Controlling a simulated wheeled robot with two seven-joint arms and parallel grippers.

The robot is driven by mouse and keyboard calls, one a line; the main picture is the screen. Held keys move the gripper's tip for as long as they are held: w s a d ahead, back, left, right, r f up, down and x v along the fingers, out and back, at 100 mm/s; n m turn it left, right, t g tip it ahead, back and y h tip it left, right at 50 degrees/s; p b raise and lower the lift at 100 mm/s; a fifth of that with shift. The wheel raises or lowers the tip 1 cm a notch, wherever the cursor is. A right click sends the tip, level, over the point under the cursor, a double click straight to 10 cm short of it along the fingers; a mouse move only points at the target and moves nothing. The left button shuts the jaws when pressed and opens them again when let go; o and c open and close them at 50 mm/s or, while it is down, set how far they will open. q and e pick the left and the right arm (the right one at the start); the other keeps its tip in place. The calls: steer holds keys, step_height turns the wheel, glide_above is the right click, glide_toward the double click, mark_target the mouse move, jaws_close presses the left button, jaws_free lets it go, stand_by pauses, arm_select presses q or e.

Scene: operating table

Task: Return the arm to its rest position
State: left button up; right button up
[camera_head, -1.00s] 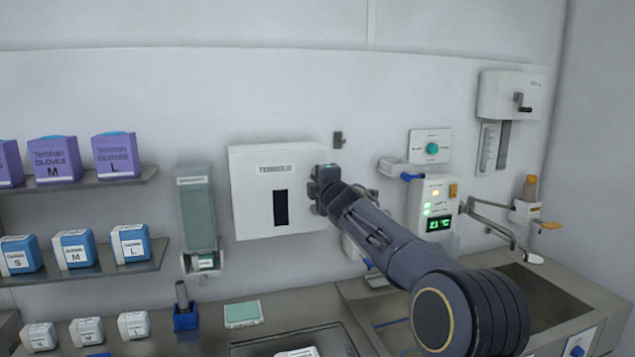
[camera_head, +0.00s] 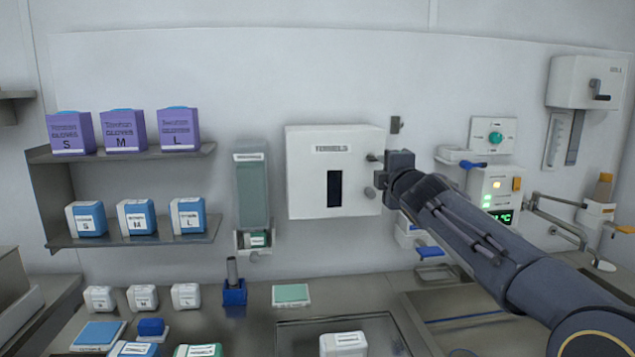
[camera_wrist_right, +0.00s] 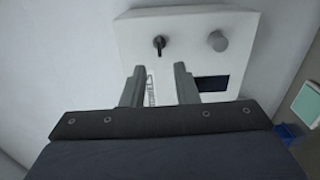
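My right arm reaches in from the lower right of the head view. Its gripper (camera_head: 376,172) is at the right side of the white wall-mounted towel box (camera_head: 305,190), by the box's knobs. In the right wrist view the two fingers of the right gripper (camera_wrist_right: 158,88) are spread apart with nothing between them. The towel box (camera_wrist_right: 240,45) lies beyond them, with a dark knob and a grey knob near its edge. Whether the fingers touch the box cannot be told. My left gripper is not in view.
Shelves (camera_head: 140,237) with purple and blue boxes are at the left. A green dispenser (camera_head: 252,195) hangs beside the towel box. A control panel (camera_head: 492,195) and a sink (camera_head: 470,303) are at the right. The counter holds a tray (camera_head: 400,345) and several small boxes.

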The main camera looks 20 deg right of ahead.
steer(key=s+a+f+m+g+y, duration=0.25)
steer(key=s+f+m+g, duration=0.25)
steer(key=s+f+m, duration=0.75)
steer(key=s+a+f+m+g+y, duration=0.1)
steer(key=s+a+f+g, duration=0.1)
steer(key=s+a+f, duration=0.4)
steer(key=s+a+f+m+g+y, duration=0.2)
steer(key=s+a+f, duration=0.3)
steer(key=s, duration=0.6)
steer(key=s+a+f+m+g+y, duration=0.1)
steer(key=s+a+f+g+y, duration=0.1)
steer(key=s+a+f, duration=0.4)
steer(key=s+f+g, duration=0.1)
steer(key=s+f, duration=0.2)
steer(key=shift+a+f+m, duration=0.3)
steer(key=shift+m, duration=0.05)
